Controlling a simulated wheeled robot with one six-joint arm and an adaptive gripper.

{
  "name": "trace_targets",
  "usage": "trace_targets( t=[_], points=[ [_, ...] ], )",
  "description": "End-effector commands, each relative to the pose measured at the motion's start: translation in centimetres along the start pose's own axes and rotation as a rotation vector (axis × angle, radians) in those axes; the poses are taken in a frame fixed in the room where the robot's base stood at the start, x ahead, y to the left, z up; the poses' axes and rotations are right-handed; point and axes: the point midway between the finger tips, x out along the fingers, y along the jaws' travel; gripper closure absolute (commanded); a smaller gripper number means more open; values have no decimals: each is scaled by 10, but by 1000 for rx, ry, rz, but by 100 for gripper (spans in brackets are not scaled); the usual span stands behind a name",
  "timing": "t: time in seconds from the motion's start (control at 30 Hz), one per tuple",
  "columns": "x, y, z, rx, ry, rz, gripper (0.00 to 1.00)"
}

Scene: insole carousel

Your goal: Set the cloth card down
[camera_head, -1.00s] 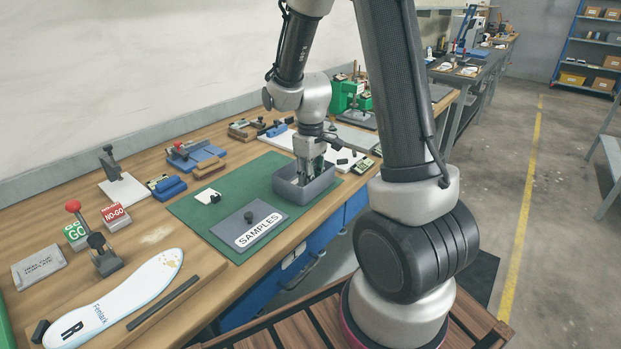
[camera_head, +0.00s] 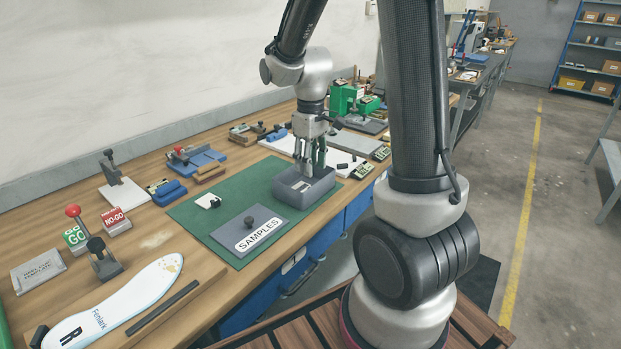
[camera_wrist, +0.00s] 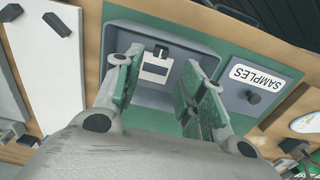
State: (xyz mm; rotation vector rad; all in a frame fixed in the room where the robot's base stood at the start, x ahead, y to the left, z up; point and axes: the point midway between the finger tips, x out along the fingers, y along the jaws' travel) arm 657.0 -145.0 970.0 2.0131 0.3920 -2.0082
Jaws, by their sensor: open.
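My gripper (camera_head: 310,168) is open and empty, with its green-padded fingers just above the grey bin (camera_head: 318,193). The pale cloth card (camera_wrist: 157,69) with a dark patch lies on the floor of the bin, between and below the spread fingers in the wrist view (camera_wrist: 161,64). The bin's grey wall also shows there (camera_wrist: 150,32). In the head view only a small pale part of the card (camera_head: 300,186) shows inside the bin.
A grey lid (camera_head: 232,233) marked SAMPLES, with a black knob, lies flat left of the bin on the green mat (camera_head: 240,190). A small white piece with a black part (camera_head: 208,201) lies on the mat.

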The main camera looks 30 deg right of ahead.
Motion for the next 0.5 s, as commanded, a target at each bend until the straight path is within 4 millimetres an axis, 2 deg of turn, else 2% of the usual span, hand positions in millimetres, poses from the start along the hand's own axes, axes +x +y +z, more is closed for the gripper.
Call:
trace_targets(
  t=[0.1,0.37,0.5],
  points=[
    [-26,0,-1,0,4,2,60],
    [-56,-1,3,6,8,3,60],
    [-86,-10,27,56,58,21,60]
  ],
)
